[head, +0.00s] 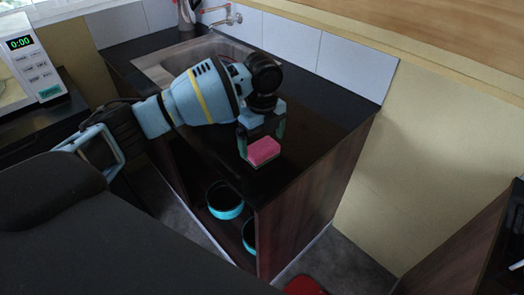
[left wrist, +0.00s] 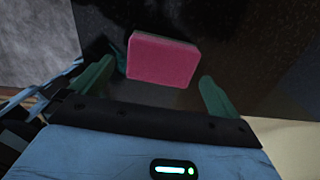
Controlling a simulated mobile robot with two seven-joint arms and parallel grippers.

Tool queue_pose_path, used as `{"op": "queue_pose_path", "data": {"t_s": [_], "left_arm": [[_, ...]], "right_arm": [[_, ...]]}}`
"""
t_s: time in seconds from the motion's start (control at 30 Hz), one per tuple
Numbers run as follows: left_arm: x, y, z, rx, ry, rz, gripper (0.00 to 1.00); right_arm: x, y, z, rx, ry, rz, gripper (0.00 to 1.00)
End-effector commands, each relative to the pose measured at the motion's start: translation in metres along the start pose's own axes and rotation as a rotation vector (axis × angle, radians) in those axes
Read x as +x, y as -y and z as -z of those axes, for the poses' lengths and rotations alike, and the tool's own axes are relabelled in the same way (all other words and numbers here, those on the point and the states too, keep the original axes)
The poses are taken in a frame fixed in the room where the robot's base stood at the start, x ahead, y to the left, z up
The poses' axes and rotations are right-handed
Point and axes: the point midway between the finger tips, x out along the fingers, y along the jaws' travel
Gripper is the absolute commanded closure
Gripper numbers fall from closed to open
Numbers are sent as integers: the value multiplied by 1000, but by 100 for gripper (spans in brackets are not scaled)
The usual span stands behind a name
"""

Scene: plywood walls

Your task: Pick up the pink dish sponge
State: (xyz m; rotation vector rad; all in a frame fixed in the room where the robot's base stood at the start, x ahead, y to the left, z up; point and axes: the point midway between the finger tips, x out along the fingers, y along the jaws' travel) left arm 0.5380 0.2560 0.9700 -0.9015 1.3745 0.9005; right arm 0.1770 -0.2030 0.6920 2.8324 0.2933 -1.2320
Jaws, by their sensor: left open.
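The pink dish sponge (head: 263,151) lies flat on the dark counter, close to its front edge. In the left wrist view the sponge (left wrist: 162,60) shows between and just ahead of my two green fingertips. My left gripper (head: 262,138) reaches over the counter from the left, pointing down at the sponge, with its fingers spread to either side. In the left wrist view my left gripper (left wrist: 163,82) is open, and a dark gap shows between the sponge and the right finger. Whether the left finger touches the sponge I cannot tell. My right gripper is not in view.
The dark counter (head: 318,112) is clear to the right of the sponge. A metal sink (head: 158,72) with a faucet (head: 228,17) is behind my arm. Teal bowls (head: 224,200) sit on the open shelf below. A microwave (head: 30,60) is at left. A red object (head: 304,286) is on the floor.

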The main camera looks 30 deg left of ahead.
Motion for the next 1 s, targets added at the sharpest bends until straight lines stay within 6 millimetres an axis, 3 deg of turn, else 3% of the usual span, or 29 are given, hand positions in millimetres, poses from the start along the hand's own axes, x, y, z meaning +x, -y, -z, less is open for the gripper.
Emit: {"op": "queue_pose_path", "data": {"t_s": [0.23,0.53,0.83,1.0], "left_arm": [[32,0,-3,-1,0,-2,0],[36,1,-3,0,0,-1,0],[36,1,-3,0,0,0,39],[35,1,-3,0,0,0,40]], "right_arm": [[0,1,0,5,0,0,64],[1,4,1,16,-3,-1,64],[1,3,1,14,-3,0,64],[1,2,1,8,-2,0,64]]}}
